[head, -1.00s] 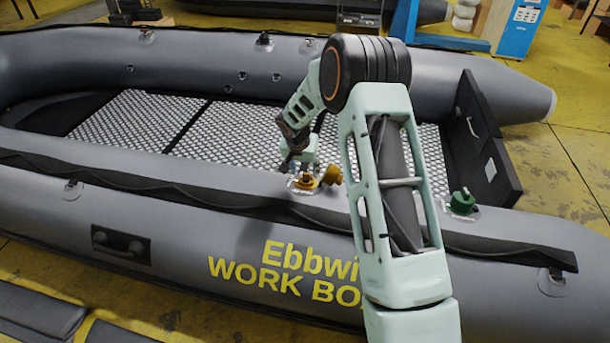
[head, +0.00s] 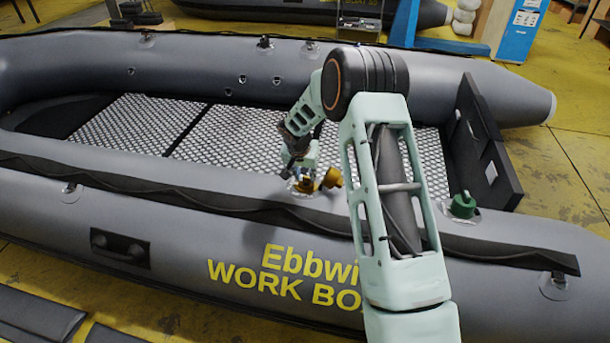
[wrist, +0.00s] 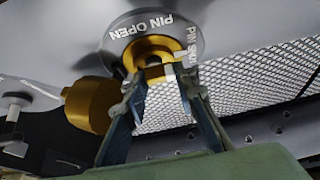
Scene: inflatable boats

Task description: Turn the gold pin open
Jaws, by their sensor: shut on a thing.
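The gold pin (wrist: 150,50) sits in a round grey valve plate (wrist: 118,32) on the boat's near tube. White lettering on the plate reads "PIN OPEN", with a second, partly hidden "PIN" label to the right. My gripper (wrist: 160,82) reaches in from below in the wrist view, its two fingertips closed on the pin's lower part. A larger gold cap (wrist: 92,106) hangs beside the plate, left of the fingers. In the head view my gripper (head: 298,178) is small at the valve, and the gold cap (head: 332,178) shows just right of it. The pin's exact angle is hard to tell.
The grey inflatable boat (head: 150,215) fills the view, with a patterned floor (head: 230,135) behind the near tube. A green cap (head: 462,204) stands on the tube to the right. A black transom (head: 484,140) stands at the right end.

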